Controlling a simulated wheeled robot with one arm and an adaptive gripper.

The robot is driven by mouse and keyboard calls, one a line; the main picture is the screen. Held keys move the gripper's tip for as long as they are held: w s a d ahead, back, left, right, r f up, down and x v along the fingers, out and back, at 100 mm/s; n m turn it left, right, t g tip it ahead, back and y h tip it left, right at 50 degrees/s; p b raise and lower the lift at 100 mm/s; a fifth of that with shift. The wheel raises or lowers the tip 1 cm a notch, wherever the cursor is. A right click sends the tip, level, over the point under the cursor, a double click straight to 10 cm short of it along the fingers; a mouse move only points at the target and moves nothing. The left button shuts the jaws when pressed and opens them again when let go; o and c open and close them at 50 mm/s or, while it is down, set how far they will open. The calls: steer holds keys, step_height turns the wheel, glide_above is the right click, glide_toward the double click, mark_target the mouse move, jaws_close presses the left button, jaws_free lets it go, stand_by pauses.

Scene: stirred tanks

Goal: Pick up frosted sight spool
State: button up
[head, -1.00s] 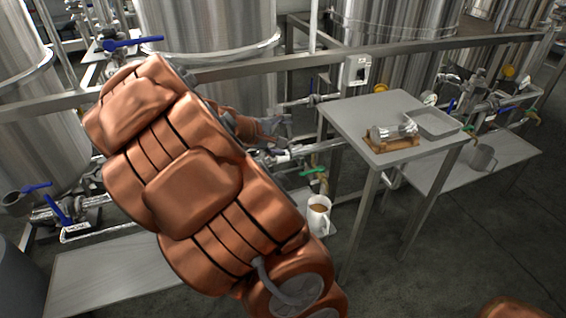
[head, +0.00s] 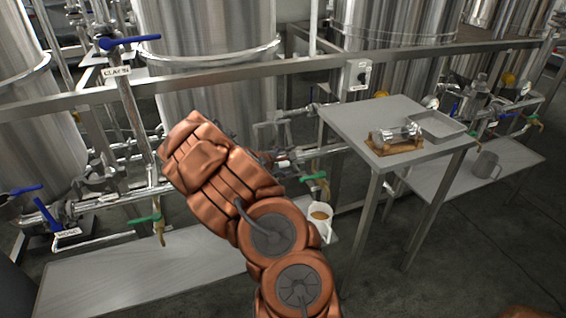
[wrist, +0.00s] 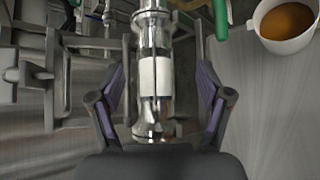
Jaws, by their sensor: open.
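The frosted sight spool (wrist: 156,76) stands lengthwise in the wrist view, with shiny metal ends and a whitish, cloudy middle band. It appears in line with the pipework. My gripper (wrist: 160,112) is open, with one dark finger on each side of the spool and visible gaps between fingers and spool.
A small grey table (head: 345,115) holds another spool on a wooden cradle (head: 397,146) and a metal tray (head: 437,127). A white mug of brown liquid (head: 320,221) stands near my arm; it also shows in the wrist view (wrist: 285,22). Green-handled valves and pipes are close by.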

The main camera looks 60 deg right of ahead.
steer(key=shift+p+x, duration=0.45)
steer(key=shift+x, duration=2.4)
steer(key=shift+w+d+r, duration=0.1)
steer(key=shift+w+r, duration=0.05)
jaws_close()
